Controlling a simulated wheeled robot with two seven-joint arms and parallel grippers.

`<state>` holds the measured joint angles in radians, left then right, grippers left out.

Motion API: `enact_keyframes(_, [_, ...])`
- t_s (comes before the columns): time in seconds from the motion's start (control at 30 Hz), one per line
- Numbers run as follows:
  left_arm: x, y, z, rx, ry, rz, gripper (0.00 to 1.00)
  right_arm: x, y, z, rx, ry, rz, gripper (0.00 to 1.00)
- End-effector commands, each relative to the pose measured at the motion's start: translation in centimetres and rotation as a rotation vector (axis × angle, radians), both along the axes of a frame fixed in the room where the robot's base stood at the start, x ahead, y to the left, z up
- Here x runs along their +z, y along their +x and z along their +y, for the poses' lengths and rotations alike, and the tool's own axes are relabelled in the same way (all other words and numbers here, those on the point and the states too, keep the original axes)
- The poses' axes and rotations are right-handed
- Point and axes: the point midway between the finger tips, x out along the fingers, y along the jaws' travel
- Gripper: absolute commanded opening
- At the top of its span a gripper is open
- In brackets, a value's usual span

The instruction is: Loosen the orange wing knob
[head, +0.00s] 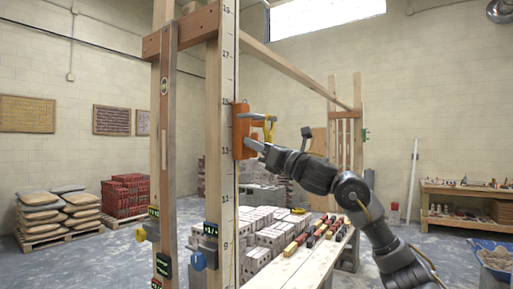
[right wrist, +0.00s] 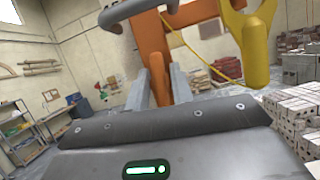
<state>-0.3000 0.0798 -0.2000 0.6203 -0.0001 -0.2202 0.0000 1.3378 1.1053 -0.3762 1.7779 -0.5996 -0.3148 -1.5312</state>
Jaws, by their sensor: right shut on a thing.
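An orange bracket (head: 240,133) is fixed to the tall wooden post with the number scale. The orange wing knob (right wrist: 157,75) stands out from it and sits between the two grey fingers of my right gripper (right wrist: 158,90). The right gripper (head: 255,145) is shut on the knob, reaching in from the right in the head view. The fingers hide part of the knob there. A yellow lever (right wrist: 253,45) and a grey curved handle (right wrist: 136,8) are beside and above the knob. My left gripper is not in view.
A wooden bench (head: 299,265) with red and dark blocks stands below my right arm. Stacked pale bricks (head: 270,235) are behind the post. A second wooden upright (head: 168,140) stands left of the post, and a shelf table (head: 465,190) at the right.

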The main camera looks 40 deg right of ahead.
Motion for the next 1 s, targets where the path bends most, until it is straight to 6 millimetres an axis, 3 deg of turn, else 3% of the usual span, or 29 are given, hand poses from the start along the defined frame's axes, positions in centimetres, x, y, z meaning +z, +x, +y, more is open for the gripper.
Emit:
enact_keyframes(0.77, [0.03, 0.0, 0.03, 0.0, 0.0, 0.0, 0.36, 0.17, -0.06, -0.08, -0.002, -0.097, -0.033, 0.01])
enact_keyframes(0.8, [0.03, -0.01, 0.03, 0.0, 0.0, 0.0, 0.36, 0.18, -0.06, -0.09, -0.002, -0.097, -0.033, 0.24])
enact_keyframes(0.97, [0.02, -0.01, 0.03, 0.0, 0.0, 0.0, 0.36, 0.14, -0.05, -0.07, -0.001, -0.097, -0.032, 0.45])
enact_keyframes(1.0, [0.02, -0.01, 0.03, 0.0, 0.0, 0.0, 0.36, 0.13, -0.05, -0.07, -0.001, -0.097, -0.032, 0.45])
